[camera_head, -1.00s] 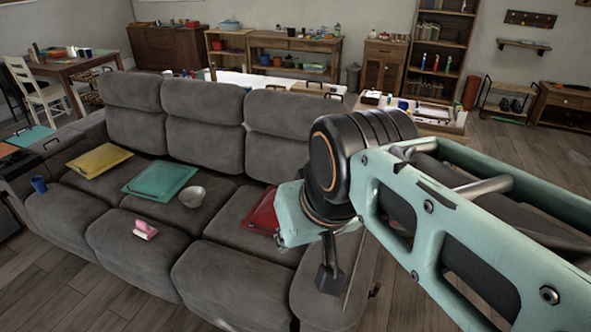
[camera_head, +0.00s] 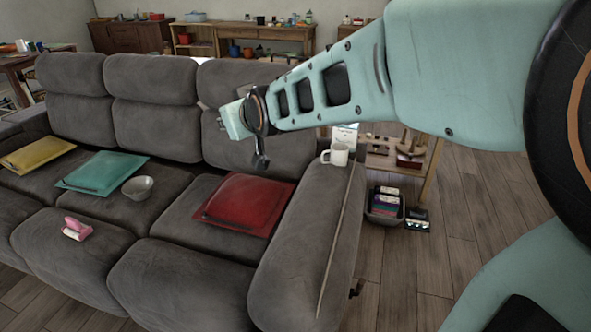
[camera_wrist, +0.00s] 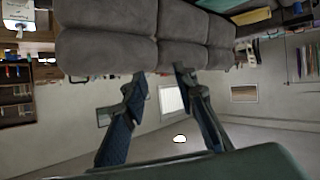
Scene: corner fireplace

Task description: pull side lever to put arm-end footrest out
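The side lever (camera_head: 357,287) is a small dark handle low on the outer side of the grey sofa's right armrest (camera_head: 300,255). The arm-end seat's footrest front (camera_head: 185,285) sits flush against the sofa, folded in. My gripper (camera_head: 262,163) is in the air in front of the right backrest, above and left of the armrest, well apart from the lever. In the wrist view my gripper (camera_wrist: 159,75) shows two separated fingers with nothing between them; the sofa (camera_wrist: 110,35) shows beyond. The lever cannot be made out there.
A red cushion (camera_head: 240,203) is on the arm-end seat. A black bin (camera_head: 384,205) and wooden shelf (camera_head: 403,160) stand right of the sofa.

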